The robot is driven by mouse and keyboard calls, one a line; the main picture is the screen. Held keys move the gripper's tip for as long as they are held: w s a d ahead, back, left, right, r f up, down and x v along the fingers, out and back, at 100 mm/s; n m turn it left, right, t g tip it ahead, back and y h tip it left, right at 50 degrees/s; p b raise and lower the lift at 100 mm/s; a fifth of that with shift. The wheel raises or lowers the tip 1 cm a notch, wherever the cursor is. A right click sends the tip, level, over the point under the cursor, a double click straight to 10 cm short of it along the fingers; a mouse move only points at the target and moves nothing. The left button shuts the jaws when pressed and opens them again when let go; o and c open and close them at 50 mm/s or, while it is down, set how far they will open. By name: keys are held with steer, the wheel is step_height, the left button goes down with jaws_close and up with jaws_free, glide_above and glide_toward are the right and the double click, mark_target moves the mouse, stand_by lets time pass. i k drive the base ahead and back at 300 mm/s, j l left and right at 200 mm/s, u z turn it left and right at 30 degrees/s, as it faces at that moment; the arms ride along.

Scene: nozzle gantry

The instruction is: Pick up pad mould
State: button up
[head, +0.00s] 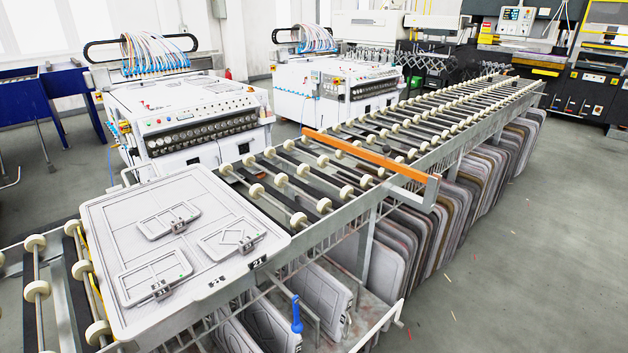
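A large light-grey mould plate (110,215) with rounded corners lies flat on the roller conveyor at the left front. I cannot tell which of these is the pad mould. My gripper is not in view.
The roller conveyor (300,165) runs to the back right, crossed by an orange bar (368,152). Several grey plates (400,245) stand upright below. A blue-handled item (297,314) is at the front. White machines (190,115) stand behind; grey floor (520,260) is open at the right.

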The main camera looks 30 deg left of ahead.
mark_target(154, 277)
steer(key=u, duration=1.7)
